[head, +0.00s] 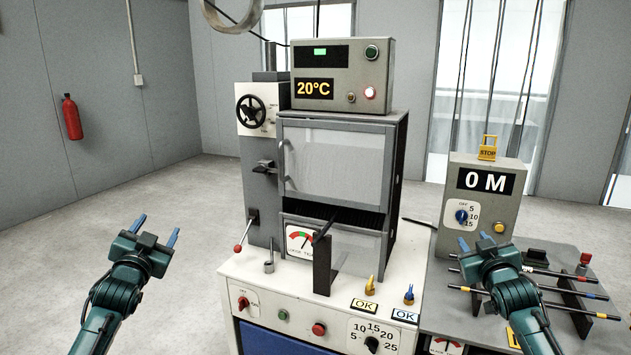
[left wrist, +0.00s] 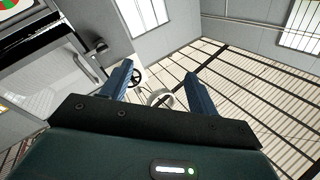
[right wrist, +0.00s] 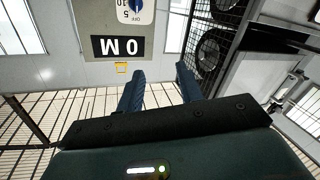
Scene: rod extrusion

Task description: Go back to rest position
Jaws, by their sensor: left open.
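My left gripper (head: 157,230) is raised in front of the grey floor, left of the machine, with its two blue fingers apart and nothing between them. Its open fingers also show in the left wrist view (left wrist: 159,70). My right gripper (head: 477,243) is in front of the grey box with the "0 M" display (head: 485,195). In the right wrist view its fingers (right wrist: 159,72) are apart and empty, with a narrower gap than the left. Both grippers look clear of everything around them.
The white and grey machine (head: 340,165) stands between my arms, its display reading 20°C. Several dark rods with coloured bands (head: 560,272) lie on a rack at the right. Open floor (head: 120,210) lies at the left.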

